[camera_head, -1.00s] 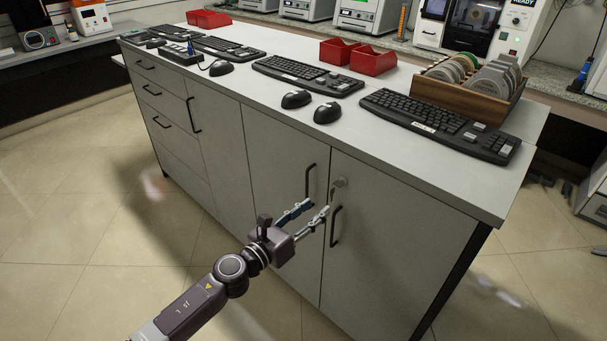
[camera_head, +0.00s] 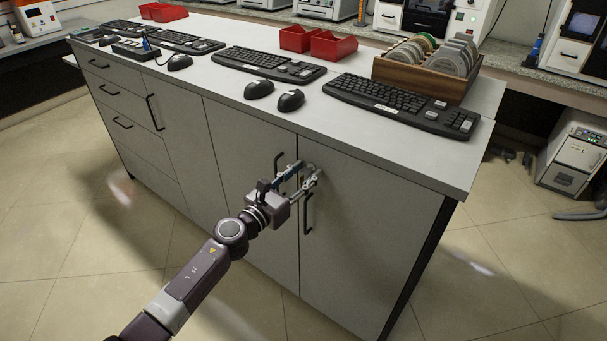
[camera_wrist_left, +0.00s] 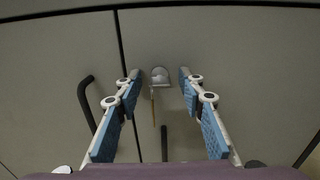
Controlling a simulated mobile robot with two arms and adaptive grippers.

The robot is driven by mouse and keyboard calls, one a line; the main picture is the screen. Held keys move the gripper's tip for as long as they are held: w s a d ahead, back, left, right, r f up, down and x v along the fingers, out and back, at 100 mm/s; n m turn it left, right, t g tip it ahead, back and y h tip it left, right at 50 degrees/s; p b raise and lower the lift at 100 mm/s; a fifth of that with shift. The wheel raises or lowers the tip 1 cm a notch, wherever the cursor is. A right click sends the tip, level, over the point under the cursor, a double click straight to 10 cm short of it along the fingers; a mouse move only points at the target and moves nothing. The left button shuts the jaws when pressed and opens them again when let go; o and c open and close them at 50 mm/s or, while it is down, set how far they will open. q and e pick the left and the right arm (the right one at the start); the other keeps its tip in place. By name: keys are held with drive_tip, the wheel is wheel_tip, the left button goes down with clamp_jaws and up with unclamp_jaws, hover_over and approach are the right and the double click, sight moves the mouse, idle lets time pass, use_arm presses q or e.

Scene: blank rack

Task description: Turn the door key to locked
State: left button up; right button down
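The door key with its lock (camera_wrist_left: 160,76) is a small silver piece on the cabinet door, near its top edge by the seam. A thin brass-coloured piece (camera_wrist_left: 153,108) hangs below it. My left gripper (camera_head: 306,172) is at the cabinet front, right by the lock, which it mostly hides in the head view. In the left wrist view the left gripper (camera_wrist_left: 157,78) is open, with one blue-padded finger on each side of the lock and a gap to both. The right cabinet door (camera_head: 365,220) is closed. My right gripper is in neither view.
Black door handles (camera_head: 308,214) (camera_wrist_left: 87,103) stick out on both sides of the seam, close to the left gripper. The grey countertop (camera_head: 400,150) overhangs above, holding keyboards (camera_head: 400,105), mice (camera_head: 290,100), red bins (camera_head: 333,46) and a wooden rack (camera_head: 425,78).

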use_arm(q)
clamp_jaws()
drive_tip(key=shift+n, duration=0.3)
drive_tip(key=n, duration=0.3)
drive_tip(key=shift+n+p, duration=0.3)
drive_tip(key=n, duration=0.4)
drive_tip(key=shift+a+n+p, duration=0.1)
drive_tip(key=shift+n+p, duration=0.2)
drive_tip(key=shift+p, duration=0.1)
drive_tip(key=n+p, duration=0.1)
drive_tip(key=n, duration=0.3)
drive_tip(key=n+p, duration=0.1)
drive_tip(key=n, duration=0.3)
drive_tip(key=shift+n, duration=0.3)
drive_tip(key=shift+f+n, duration=0.1)
drive_tip(key=shift+n, duration=0.2)
